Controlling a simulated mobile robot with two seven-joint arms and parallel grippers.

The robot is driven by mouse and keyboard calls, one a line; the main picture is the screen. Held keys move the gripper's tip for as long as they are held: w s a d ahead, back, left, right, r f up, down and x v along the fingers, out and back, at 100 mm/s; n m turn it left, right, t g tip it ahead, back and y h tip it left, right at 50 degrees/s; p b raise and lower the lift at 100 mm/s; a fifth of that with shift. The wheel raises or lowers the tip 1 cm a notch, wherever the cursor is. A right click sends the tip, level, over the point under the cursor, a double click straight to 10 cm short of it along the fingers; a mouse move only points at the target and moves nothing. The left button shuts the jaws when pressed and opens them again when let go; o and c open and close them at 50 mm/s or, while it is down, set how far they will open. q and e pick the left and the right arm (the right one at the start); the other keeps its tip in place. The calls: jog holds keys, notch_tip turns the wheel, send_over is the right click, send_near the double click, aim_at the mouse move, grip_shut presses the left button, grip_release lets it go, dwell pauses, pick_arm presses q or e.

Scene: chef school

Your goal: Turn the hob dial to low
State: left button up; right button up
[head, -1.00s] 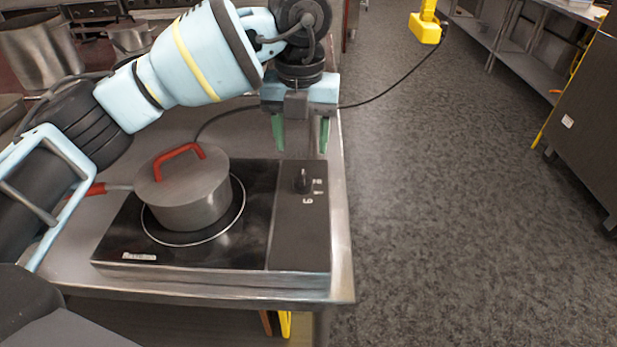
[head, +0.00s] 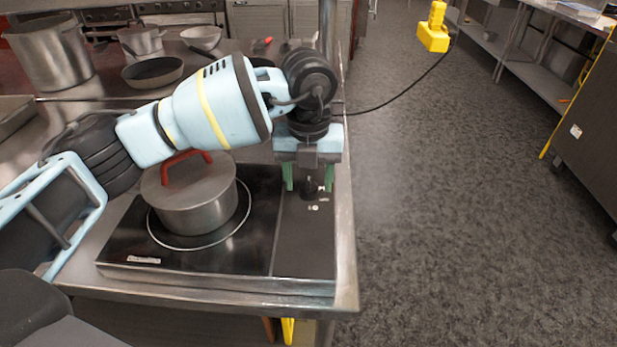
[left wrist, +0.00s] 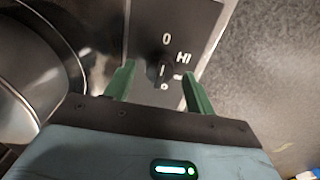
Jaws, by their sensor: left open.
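The black hob dial (head: 309,187) is on the right panel of the portable hob (head: 262,222). My left gripper (head: 309,182) points down over it, open, with green fingertips on either side of the dial. In the left wrist view, the dial (left wrist: 162,74) lies between the open fingers of my left gripper (left wrist: 156,84). Labels "0" and "HI" show beyond it, and a label nearer the gripper is partly hidden. I cannot tell whether the fingers touch the dial. My right gripper is not in view.
A lidded pot (head: 192,198) with a red handle stands on the hob's ring, left of the dial panel. A frying pan (head: 152,72) and a large pot (head: 50,55) stand farther back. The counter's right edge is close to the hob, with open floor beyond.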

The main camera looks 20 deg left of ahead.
pick_arm(q)
jog(key=shift+f, duration=0.2)
jog(key=shift+c, duration=0.3)
jog(key=c, duration=0.9)
